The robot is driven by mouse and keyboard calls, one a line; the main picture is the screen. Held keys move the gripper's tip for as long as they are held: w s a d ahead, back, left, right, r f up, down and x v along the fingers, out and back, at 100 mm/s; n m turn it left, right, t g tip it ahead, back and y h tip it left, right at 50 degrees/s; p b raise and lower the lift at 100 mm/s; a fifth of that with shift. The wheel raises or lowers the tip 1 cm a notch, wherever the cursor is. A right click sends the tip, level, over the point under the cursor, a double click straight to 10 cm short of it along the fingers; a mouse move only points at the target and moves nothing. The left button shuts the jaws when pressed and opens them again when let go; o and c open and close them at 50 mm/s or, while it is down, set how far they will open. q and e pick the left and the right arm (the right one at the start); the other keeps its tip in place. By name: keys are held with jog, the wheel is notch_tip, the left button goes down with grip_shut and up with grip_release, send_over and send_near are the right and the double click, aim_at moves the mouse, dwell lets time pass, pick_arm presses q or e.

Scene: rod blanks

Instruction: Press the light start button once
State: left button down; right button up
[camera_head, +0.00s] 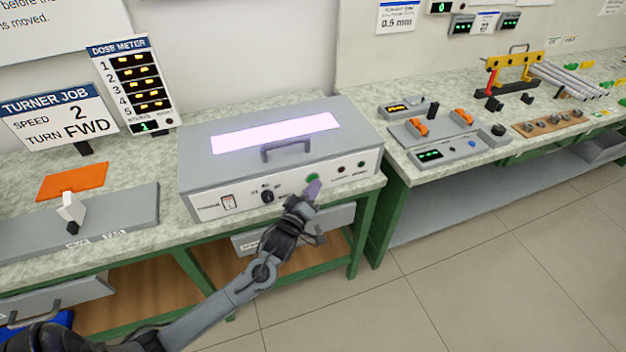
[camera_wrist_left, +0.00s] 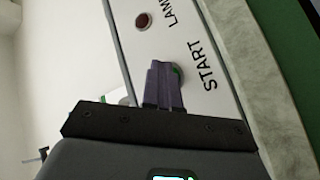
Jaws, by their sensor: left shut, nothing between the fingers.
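The light box (camera_head: 230,181) is a grey box on the bench with a glowing pale violet window (camera_head: 275,132) on top. Its green start button (camera_head: 312,178) is on the white front panel, right of the black knob (camera_head: 267,196). My left gripper (camera_head: 313,187) is shut and empty, its purple fingertips at the button. In the left wrist view the fingertips (camera_wrist_left: 163,85) cover most of the green button (camera_wrist_left: 177,72), beside the word START. I cannot tell whether they touch it. My right gripper is not in view.
A red lamp (camera_wrist_left: 143,21) sits near the button on the panel. A handle (camera_head: 285,148) stands on the box lid. A dose meter (camera_head: 132,85) and a turner job sign (camera_head: 58,115) stand at left. Another bench with a grey control unit (camera_head: 440,138) is at right.

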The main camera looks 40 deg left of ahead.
pick_arm(q)
jog(key=shift+d+r, duration=0.1)
dwell(0.4)
jog(key=shift+s+d+p, duration=0.35)
jog(key=shift+d+p, duration=0.15)
jog(key=shift+d, duration=0.05)
jog(key=d, duration=0.1)
jog(key=s+d+p, duration=0.1)
jog(key=d, duration=0.1)
jog(key=s+d+p, duration=0.1)
jog(key=shift+s+d, duration=0.15)
jog(key=shift+d, duration=0.1)
dwell(0.5)
dwell(0.4)
